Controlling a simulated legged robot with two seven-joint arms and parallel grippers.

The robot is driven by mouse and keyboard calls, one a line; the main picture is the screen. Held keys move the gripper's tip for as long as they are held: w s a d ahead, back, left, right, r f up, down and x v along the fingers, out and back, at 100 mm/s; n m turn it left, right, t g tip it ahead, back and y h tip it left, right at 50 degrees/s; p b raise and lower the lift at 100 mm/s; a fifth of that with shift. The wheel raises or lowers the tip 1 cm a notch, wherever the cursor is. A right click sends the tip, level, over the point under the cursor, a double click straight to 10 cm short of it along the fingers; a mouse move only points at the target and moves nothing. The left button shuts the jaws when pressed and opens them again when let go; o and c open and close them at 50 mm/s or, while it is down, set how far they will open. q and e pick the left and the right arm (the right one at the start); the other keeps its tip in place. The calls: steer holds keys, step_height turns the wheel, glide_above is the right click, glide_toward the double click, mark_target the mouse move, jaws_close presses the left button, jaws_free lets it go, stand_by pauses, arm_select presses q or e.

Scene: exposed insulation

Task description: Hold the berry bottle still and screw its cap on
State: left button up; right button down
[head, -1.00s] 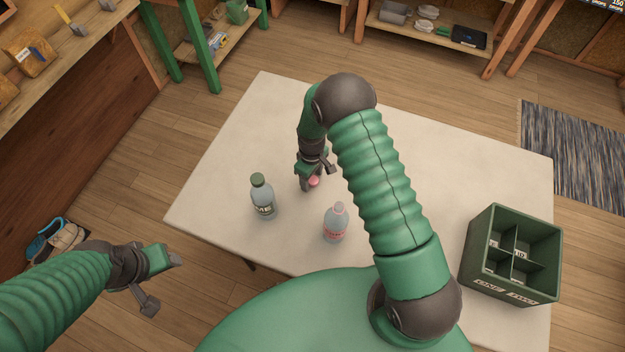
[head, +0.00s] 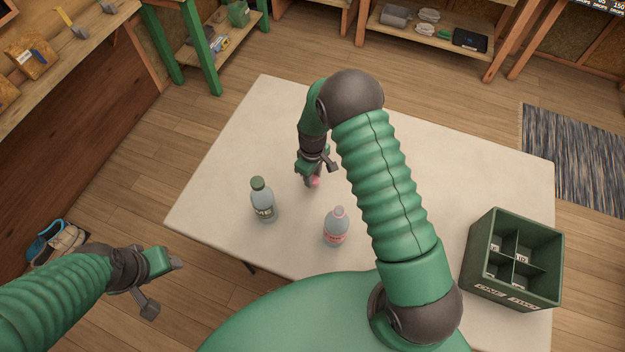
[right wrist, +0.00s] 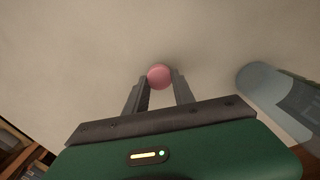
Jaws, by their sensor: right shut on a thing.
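The berry bottle (head: 335,230), clear with a pink label, stands upright and uncapped on the table near its front edge. The pink cap (head: 314,183) is between the fingertips of my right gripper (head: 313,178), which is shut on it low over the table. The cap also shows in the right wrist view (right wrist: 159,76), between both fingers. The right gripper is behind and a little left of the berry bottle, apart from it. My left gripper (head: 165,280) is off the table's left side, fingers spread and empty.
A bottle with a dark green cap (head: 262,200) stands upright left of the berry bottle, and part of a bottle shows in the right wrist view (right wrist: 275,95). A green divided crate (head: 474,240) stands at the table's right. The table's (head: 225,165) back left is clear.

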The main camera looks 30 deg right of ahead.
step_height(320, 180, up, 8)
steer(key=shift+f, duration=0.25)
steer(key=shift+s+a+r, duration=0.15)
steer(key=shift+r, duration=0.2)
steer(key=s+a+r+m, duration=0.4)
steer(key=s+r+m, duration=0.1)
steer(key=s+r, duration=0.2)
steer(key=shift+s+a+r, duration=0.2)
steer(key=shift+s+r, duration=0.15)
steer(key=shift+r, duration=0.15)
